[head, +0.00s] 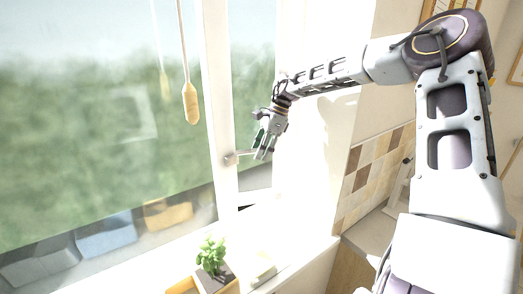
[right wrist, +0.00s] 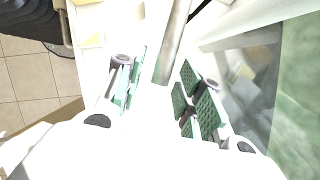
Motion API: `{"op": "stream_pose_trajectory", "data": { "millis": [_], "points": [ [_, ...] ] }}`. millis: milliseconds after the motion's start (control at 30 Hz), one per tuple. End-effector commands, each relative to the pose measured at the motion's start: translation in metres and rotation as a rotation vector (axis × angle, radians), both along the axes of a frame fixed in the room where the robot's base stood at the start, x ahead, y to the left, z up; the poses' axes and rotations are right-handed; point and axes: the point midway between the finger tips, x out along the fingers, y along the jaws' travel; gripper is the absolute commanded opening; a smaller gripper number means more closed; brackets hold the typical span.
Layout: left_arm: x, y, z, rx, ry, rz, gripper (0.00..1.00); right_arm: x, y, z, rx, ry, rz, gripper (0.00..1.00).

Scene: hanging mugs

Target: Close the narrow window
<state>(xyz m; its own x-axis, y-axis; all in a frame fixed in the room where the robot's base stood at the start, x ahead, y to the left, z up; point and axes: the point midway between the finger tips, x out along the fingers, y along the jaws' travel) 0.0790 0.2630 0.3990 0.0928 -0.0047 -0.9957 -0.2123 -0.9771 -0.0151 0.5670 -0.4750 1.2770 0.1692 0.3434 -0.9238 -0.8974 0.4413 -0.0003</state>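The narrow window (head: 252,60) is the slim pane right of the white post, with green foliage behind it. I cannot tell how far it stands open. A metal handle (head: 236,158) sticks out at the post beside it. My right gripper (head: 262,153) is at the handle's right end. In the right wrist view, its green-padded fingers (right wrist: 165,95) are spread apart, and a grey metal bar (right wrist: 172,45), likely the handle, reaches into the space between them. I see no firm grip on it. My left gripper is in neither view.
A wide window pane (head: 90,110) fills the left, with a wooden spoon-shaped pull (head: 190,103) hanging before it. A potted plant (head: 211,254) and a pale block (head: 263,268) stand on the sill below. A tiled wall (head: 370,175) is at the right.

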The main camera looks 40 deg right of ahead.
Motion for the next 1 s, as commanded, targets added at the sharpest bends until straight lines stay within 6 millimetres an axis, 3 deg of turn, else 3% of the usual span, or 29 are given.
{"op": "stream_pose_trajectory", "data": {
  "millis": [300, 600, 1000],
  "points": [
    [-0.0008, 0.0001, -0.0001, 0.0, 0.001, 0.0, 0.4, 0.0002, 0.0005, -0.0018, 0.0, 0.0, 0.0, 0.37],
    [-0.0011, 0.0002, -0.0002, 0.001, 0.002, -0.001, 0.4, 0.0001, 0.0005, -0.0016, 0.0, 0.0, 0.0, 0.0],
    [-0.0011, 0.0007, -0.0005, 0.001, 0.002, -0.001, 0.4, -0.0009, 0.0002, -0.0015, 0.002, 0.0, 0.009, 0.0]
  ]
}}
